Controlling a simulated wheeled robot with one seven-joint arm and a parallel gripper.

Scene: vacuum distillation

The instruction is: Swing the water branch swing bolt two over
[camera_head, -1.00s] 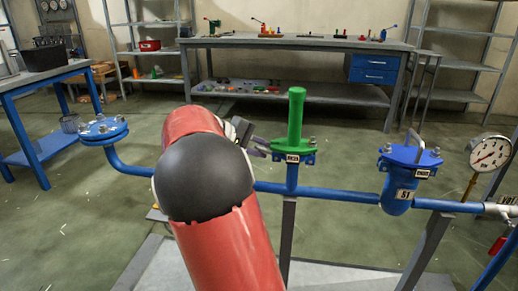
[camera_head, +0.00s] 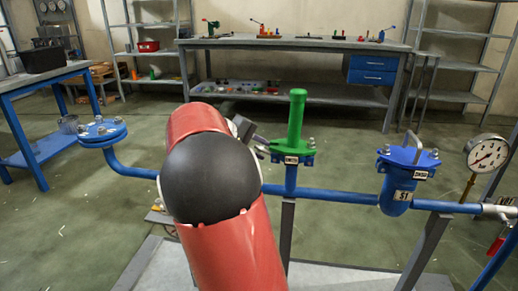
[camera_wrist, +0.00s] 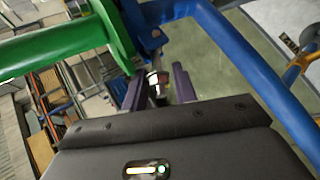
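The water branch is the green upright handle or pipe (camera_head: 296,118) with a green flange (camera_head: 291,149), set on a blue pipe stub. Small bolts show at the flange's rim, one of them a bolt (camera_head: 311,143) on the right. My gripper (camera_head: 262,152) is at the flange's left side, mostly hidden behind my red arm. In the wrist view the green part (camera_wrist: 60,48) lies at upper left. My two purple fingers (camera_wrist: 158,85) stand apart, with a small metal bolt end (camera_wrist: 155,78) in the gap. I cannot tell whether either finger touches it. The labels are too small to read surely.
A blue horizontal pipe (camera_head: 335,197) runs below the branch. A blue strainer body (camera_head: 398,190) and a pressure gauge (camera_head: 487,153) stand to the right, a blue flanged end (camera_head: 102,132) to the left. The workbench (camera_head: 300,42) is well behind.

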